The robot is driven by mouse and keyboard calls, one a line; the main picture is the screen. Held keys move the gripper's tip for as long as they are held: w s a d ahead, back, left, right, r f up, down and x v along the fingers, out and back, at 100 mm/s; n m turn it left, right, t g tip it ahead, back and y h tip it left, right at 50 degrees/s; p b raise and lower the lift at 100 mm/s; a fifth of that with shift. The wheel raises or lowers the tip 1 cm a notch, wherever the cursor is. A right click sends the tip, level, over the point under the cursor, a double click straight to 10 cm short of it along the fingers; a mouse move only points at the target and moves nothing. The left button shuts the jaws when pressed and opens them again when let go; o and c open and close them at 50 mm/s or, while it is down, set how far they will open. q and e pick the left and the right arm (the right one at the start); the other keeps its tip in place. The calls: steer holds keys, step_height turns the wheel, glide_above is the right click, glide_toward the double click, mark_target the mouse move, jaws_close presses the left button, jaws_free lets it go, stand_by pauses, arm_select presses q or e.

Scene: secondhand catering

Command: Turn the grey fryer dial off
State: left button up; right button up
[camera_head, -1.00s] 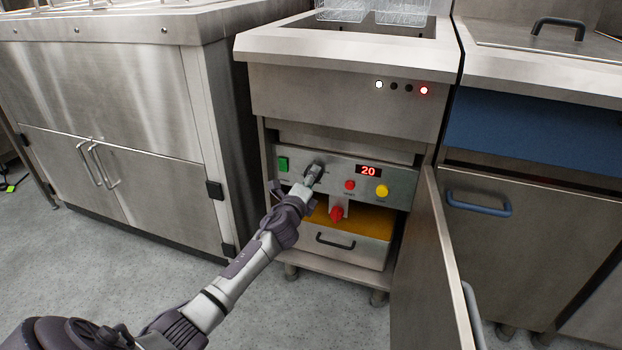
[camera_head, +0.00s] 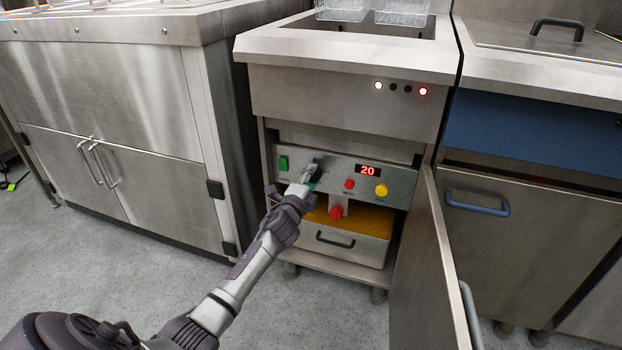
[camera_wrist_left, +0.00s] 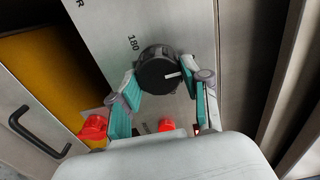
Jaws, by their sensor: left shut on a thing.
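The fryer dial (camera_wrist_left: 160,68) is a dark round knob with a white pointer line, on the fryer's steel control panel (camera_head: 340,170). In the wrist view the pointer is toward the right of the picture, and a printed 180 sits on the other side. My left gripper (camera_head: 311,178) reaches the dial from the front, its teal-padded fingers on both sides of it, shut on it. In the head view the gripper hides much of the dial. My right gripper is not in view.
The panel has a green switch (camera_head: 284,162), a red 20 display (camera_head: 368,171), a red button (camera_head: 349,184) and a yellow button (camera_head: 381,190). A red valve handle (camera_head: 336,212) is just below. The open fryer door (camera_head: 425,265) stands at the right.

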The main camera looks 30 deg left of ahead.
arm_select(q)
steer(key=o, duration=1)
steer(key=shift+o, duration=0.7)
steer(key=shift+s, duration=0.15)
steer(key=v, duration=1.1)
steer(key=shift+s, duration=0.4)
steer(key=shift+d, duration=0.2)
